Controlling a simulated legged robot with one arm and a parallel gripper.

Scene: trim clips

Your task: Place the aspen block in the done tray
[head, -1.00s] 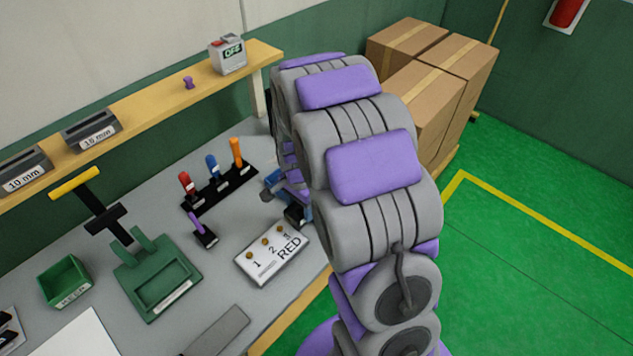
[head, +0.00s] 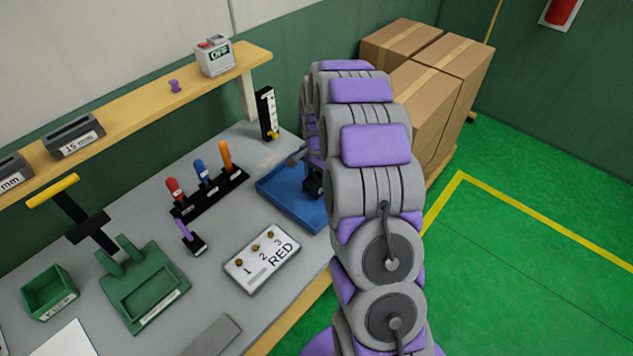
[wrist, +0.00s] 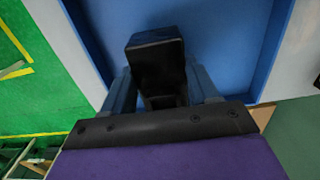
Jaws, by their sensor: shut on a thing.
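My gripper (wrist: 163,86) is shut on a dark block (wrist: 156,58), which I take to be the aspen block; no label on it can be read. The block sticks out beyond the fingers and its far side is hidden. A blue tray (wrist: 228,40) lies beyond it in the wrist view, and the block is over its floor. Whether the block touches the floor cannot be told. In the head view the blue tray (head: 283,190) is on the bench's right part, partly behind my arm. No label on it shows.
A black upright gauge (head: 267,113) stands behind. A green fixture (head: 145,290) and green bin (head: 50,292) are farther left. Cardboard boxes (head: 440,70) stand at the back right.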

